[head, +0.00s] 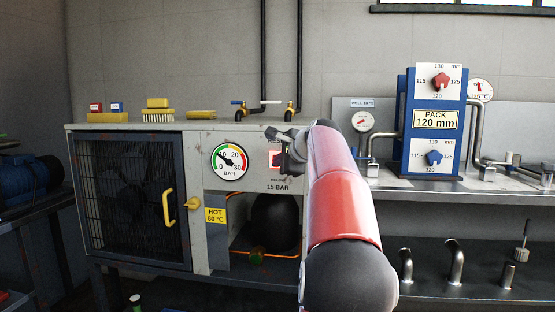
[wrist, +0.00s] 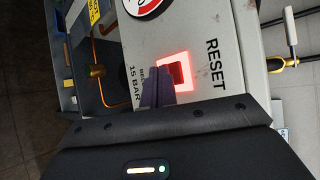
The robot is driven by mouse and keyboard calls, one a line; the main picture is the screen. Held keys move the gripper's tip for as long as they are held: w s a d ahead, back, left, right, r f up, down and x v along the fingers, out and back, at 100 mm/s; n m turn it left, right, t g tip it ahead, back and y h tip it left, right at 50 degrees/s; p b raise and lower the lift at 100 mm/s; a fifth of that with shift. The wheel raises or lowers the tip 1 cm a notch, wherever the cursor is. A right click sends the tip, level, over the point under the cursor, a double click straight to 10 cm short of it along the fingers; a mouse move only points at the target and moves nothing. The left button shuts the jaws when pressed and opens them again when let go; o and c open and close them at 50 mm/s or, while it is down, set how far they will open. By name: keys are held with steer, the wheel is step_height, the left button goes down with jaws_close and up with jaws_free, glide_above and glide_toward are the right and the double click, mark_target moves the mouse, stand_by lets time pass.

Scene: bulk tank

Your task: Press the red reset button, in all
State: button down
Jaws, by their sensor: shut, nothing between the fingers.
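The red reset button (wrist: 178,72) sits inside a glowing square frame on the grey panel, beside the word RESET in the wrist view. In the head view part of its lit frame (head: 273,160) shows, the rest hidden behind my gripper (head: 286,147). My gripper is shut and empty in front of the panel. In the wrist view its fingertips (wrist: 158,82) overlap the edge of the lit frame beside the button. I cannot tell whether they touch the panel.
A yellow HOT tag (head: 215,215) and an open bay with a dark vessel (head: 274,222) lie below. Brass valves (head: 241,112) stand on the cabinet top. A blue PACK unit (head: 434,122) is to the right.

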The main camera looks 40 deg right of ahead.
steer(key=shift+w+d+p, duration=0.25)
steer(key=shift+d+p, duration=0.05)
steer(key=shift+p, duration=0.15)
stand_by(0.6)
stand_by(0.4)
steer(key=shift+s+a+b, duration=0.55)
steer(key=shift+a, duration=0.1)
steer(key=shift+s+a+b, duration=1.4)
steer(key=shift+s+a, duration=0.2)
steer(key=shift+a, duration=0.3)
